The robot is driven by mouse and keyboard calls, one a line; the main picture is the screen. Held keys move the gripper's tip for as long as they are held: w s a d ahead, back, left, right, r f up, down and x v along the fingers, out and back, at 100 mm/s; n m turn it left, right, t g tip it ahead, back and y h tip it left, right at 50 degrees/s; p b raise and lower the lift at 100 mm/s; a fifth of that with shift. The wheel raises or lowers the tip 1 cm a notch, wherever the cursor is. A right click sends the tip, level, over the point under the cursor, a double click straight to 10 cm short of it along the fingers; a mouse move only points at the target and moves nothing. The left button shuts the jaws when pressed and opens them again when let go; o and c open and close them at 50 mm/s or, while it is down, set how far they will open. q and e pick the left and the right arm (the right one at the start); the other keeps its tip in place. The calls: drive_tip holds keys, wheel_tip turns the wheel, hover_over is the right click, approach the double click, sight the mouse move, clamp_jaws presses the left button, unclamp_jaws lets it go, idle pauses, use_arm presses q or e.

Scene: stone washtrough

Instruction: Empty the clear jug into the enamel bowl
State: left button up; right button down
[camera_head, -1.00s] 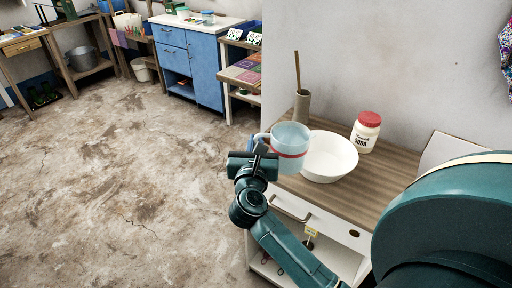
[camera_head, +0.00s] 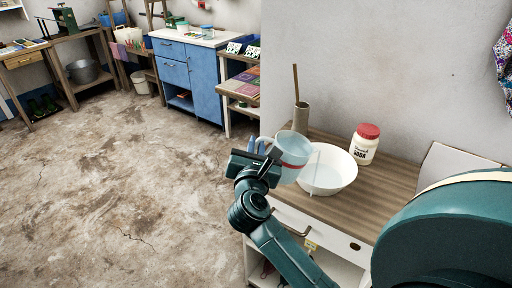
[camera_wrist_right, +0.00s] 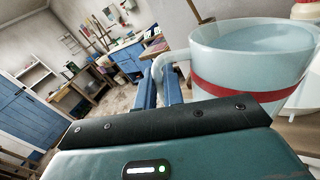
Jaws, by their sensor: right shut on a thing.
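The clear jug (camera_head: 291,152), pale blue with a red band, is tilted to the right, with its rim over the left side of the white enamel bowl (camera_head: 338,182). The bowl stands upright on the wooden top. A faint pale streak shows between the jug's rim and the bowl's inside. My right gripper (camera_head: 266,157) is shut on the jug's handle, left of the bowl. The right wrist view shows its fingers (camera_wrist_right: 163,88) at the handle and liquid inside the jug (camera_wrist_right: 262,40). My left gripper is not in view.
A red-lidded soda jar (camera_head: 365,146) stands behind the bowl to the right. A holder with a stick (camera_head: 300,117) stands behind the jug. A pale board (camera_head: 450,163) leans at the right. The wooden top (camera_head: 372,205) is clear in front of the jar.

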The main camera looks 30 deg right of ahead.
sight(265, 138)
drive_tip(key=shift+r, duration=0.25)
drive_tip(key=shift+s+d+r+m, duration=0.2)
drive_tip(key=shift+r+m, duration=0.2)
drive_tip(key=shift+m, duration=0.2)
drive_tip(key=shift+s+d+r+m, duration=0.1)
drive_tip(key=shift+d+r+m, duration=0.1)
drive_tip(key=shift+r+m, duration=0.3)
drive_tip(key=shift+m, duration=0.3)
idle(0.6)
drive_tip(key=shift+s+d+r+m, duration=0.2)
drive_tip(key=shift+d+m, duration=0.05)
drive_tip(key=shift+m, duration=0.15)
drive_tip(key=shift+s+d+r+b, duration=0.1)
drive_tip(key=shift+b, duration=0.2)
idle(0.7)
drive_tip(key=shift+s+d+r+m, duration=0.15)
drive_tip(key=shift+d+r+m, duration=0.05)
drive_tip(key=shift+m, duration=0.4)
drive_tip(key=shift+s+d, duration=0.1)
drive_tip(key=shift+d, duration=0.05)
idle(0.7)
drive_tip(key=shift+s+d+r+m, duration=0.2)
drive_tip(key=shift+d+r+m, duration=0.05)
drive_tip(key=shift+m, duration=0.25)
